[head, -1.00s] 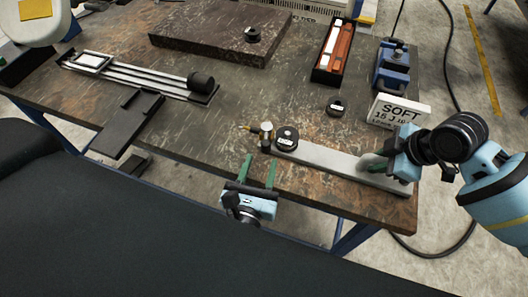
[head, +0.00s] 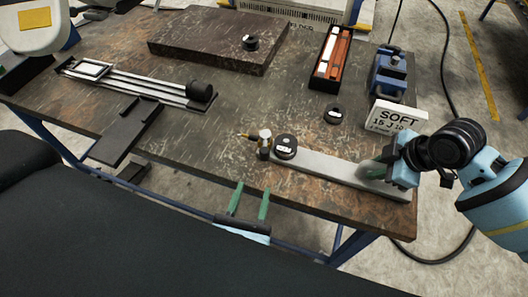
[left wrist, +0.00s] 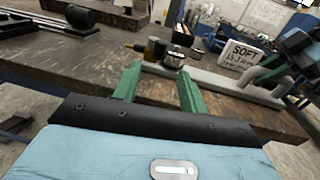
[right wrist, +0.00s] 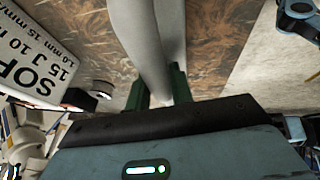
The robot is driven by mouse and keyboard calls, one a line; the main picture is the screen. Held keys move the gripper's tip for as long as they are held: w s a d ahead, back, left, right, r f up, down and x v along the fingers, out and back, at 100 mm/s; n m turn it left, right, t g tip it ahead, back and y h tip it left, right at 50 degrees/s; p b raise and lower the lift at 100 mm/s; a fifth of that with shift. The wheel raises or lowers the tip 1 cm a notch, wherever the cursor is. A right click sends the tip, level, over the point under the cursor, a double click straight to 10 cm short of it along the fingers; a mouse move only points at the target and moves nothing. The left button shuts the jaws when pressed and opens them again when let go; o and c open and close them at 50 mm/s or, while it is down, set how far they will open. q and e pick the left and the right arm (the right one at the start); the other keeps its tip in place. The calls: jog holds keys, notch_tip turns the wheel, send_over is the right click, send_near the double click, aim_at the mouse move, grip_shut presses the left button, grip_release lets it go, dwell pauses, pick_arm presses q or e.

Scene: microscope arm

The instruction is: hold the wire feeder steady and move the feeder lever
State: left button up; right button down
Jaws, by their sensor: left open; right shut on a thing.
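The likely wire feeder is a long grey bar (head: 330,170) at the table's front right edge. At its left end sit a black round piece (head: 286,145) and a small white-topped knob (head: 265,136) with a brass tip; I cannot tell which part is the lever. My left gripper (head: 250,190) is open and empty, in front of the table edge. In the left wrist view its fingers (left wrist: 158,78) point toward the knob, apart from it.
A white "SOFT" block (head: 397,116) stands behind the bar, near my right gripper. A railed slide (head: 140,82) is at left. The table middle is clear.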

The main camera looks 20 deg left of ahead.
aim_at(264, 157)
pick_arm(q)
jog(key=w, duration=0.4)
jog(key=w+a, duration=0.1)
jog(key=w, duration=0.6)
jog(key=shift+w+a, duration=0.2)
jog(key=shift+w, duration=0.2)
grip_shut()
jog(key=shift+d, duration=0.1)
